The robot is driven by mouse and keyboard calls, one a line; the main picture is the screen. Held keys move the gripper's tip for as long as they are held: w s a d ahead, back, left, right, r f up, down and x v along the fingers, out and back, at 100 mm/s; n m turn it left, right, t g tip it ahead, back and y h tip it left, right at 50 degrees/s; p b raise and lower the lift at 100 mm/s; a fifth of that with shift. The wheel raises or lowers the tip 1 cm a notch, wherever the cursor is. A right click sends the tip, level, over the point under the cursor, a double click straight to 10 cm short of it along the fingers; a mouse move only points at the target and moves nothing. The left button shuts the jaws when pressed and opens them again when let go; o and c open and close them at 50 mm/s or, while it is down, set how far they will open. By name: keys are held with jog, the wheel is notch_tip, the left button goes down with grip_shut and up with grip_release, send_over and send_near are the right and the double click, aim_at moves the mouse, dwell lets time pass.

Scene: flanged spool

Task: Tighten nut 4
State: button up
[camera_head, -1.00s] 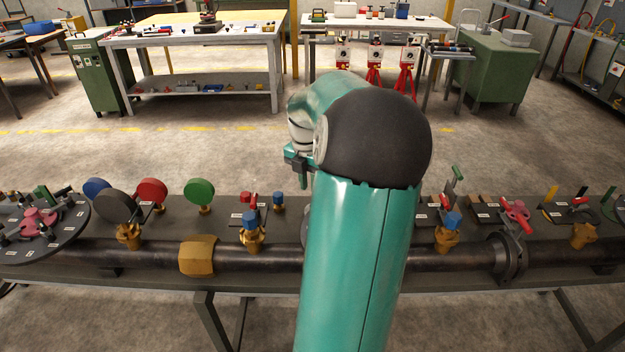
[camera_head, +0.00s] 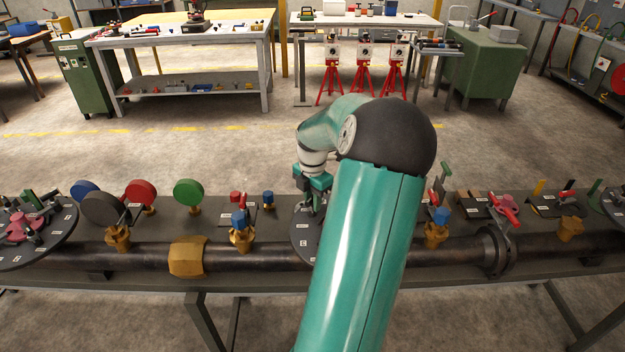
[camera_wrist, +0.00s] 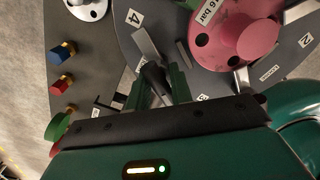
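The round dark plate (camera_wrist: 203,77) carries a pink flange (camera_wrist: 245,35) marked 16 bar. A label reading 4 (camera_wrist: 134,17) sits on the plate at the upper left of the wrist view. Near it is a grey metal bar (camera_wrist: 146,45) with a dark block (camera_wrist: 156,76) at its lower end. My gripper (camera_wrist: 158,82) has its two green fingers apart, on either side of the dark block; contact cannot be told. Nut 4 itself is not clearly seen. In the head view my gripper (camera_head: 315,198) points down over the plate, largely behind my arm.
A dark pipe (camera_head: 130,259) with brass fittings runs along the bench front. Blue-capped valves (camera_head: 240,222) and red, green and blue discs stand left of my gripper. Another grey bar (camera_wrist: 241,80) stands by the flange. Open floor lies behind the bench.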

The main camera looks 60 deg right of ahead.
jog(key=m, duration=1.7)
jog(key=shift+n, duration=1)
notch_tip(320, 180, up, 7)
jog(key=shift+r, duration=0.1)
